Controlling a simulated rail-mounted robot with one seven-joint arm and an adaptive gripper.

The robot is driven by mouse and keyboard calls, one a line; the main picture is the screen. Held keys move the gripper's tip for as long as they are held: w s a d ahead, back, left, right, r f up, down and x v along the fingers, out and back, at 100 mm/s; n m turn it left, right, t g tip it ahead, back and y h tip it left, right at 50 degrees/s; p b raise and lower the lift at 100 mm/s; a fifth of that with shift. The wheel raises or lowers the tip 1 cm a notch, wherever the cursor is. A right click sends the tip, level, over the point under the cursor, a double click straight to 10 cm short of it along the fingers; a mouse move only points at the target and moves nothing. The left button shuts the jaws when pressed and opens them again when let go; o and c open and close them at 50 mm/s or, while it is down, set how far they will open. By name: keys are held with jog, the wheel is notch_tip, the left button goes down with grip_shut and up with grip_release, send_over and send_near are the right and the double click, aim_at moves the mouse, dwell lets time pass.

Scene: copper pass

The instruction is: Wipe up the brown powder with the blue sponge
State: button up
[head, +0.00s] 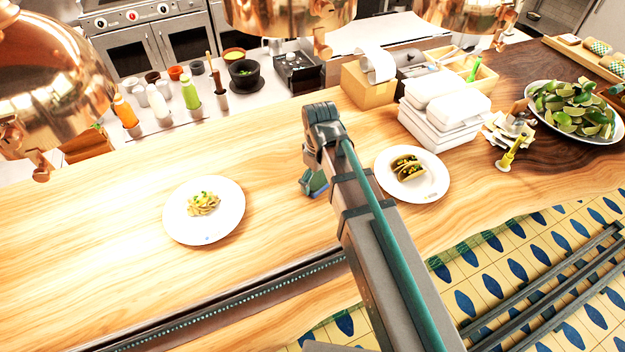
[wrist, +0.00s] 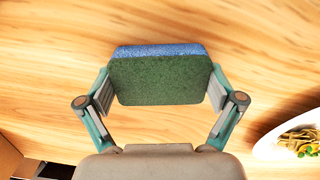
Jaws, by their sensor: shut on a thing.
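The blue sponge (wrist: 160,80) has a dark green scouring side that faces the camera in the wrist view. My gripper (wrist: 160,92) is shut on it, with one finger pressed against each short end. In the head view my gripper (head: 313,184) is over the wooden counter, between the two white plates, and my arm hides most of the sponge. I cannot tell whether the sponge touches the wood. I see no brown powder in either view; my arm covers part of the counter.
A plate of pasta (head: 179,225) is left of my gripper, and a plate with tacos (head: 432,185) is close on its right. White containers (head: 436,128) and a bowl of limes (head: 541,91) stand farther right. Copper lamps (head: 50,75) hang above.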

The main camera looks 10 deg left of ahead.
aim_at(294, 194)
jog(key=shift+w+d+p, duration=0.2)
jog(key=shift+w+d, duration=0.35)
jog(key=shift+d, duration=0.3)
jog(key=shift+w+d+p, duration=0.2)
jog(key=shift+w+d, duration=0.35)
jog(key=shift+d, duration=0.25)
jog(key=shift+s+a+r, duration=0.1)
jog(key=shift+s+a, duration=0.45)
jog(key=shift+a, duration=0.3)
jog(key=shift+s+a, duration=0.55)
jog(key=shift+a, duration=0.25)
jog(key=shift+s+a, duration=0.7)
jog(key=shift+a, duration=0.35)
jog(key=shift+s+a, duration=0.75)
jog(key=shift+a, duration=0.25)
jog(key=shift+s+a, duration=0.7)
jog(key=shift+a, duration=0.35)
jog(key=shift+r, duration=2.85)
notch_tip(294, 194, up, 3)
